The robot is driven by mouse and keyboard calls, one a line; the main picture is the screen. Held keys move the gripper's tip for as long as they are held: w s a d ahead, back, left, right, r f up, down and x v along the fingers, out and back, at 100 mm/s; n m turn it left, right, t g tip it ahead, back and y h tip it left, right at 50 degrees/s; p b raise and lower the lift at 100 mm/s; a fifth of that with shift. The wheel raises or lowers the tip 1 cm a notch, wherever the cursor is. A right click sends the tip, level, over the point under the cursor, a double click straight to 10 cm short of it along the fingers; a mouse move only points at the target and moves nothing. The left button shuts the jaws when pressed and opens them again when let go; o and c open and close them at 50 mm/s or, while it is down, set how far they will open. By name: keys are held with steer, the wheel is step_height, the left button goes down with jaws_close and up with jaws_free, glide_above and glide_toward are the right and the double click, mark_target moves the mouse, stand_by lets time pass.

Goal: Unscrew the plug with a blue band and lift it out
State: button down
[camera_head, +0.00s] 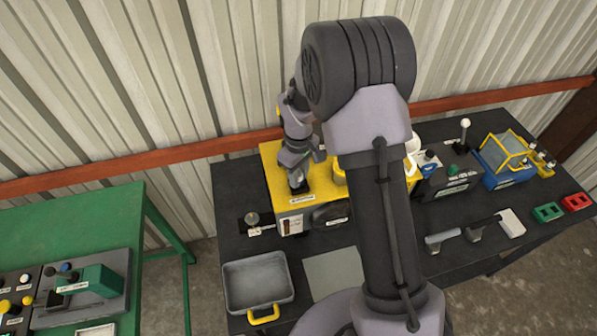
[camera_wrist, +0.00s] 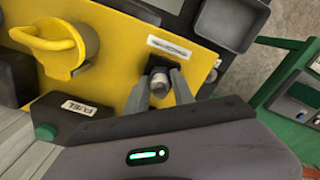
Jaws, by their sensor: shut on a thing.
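My gripper (camera_head: 299,185) points down at the top of the yellow unit (camera_head: 278,172) on the dark bench. In the wrist view its two fingers (camera_wrist: 162,92) are shut on a grey, round-topped plug (camera_wrist: 160,77) at the yellow top face (camera_wrist: 115,70). A white label (camera_wrist: 169,47) lies beside the plug. The blue band does not show; the fingers hide most of the plug's side. I cannot tell whether the plug is still seated in its hole.
A yellow ring-handled cap (camera_wrist: 60,45) stands on the same unit, near a dark block with a fuel label (camera_wrist: 85,107). A grey tray (camera_head: 230,285) sits at the bench's front left. A flat grey plate (camera_head: 333,272) lies beside it. A green table (camera_head: 95,215) stands left.

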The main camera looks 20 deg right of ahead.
steer(key=n, duration=0.2)
steer(key=shift+n, duration=0.4)
steer(key=c, duration=1)
jaws_free()
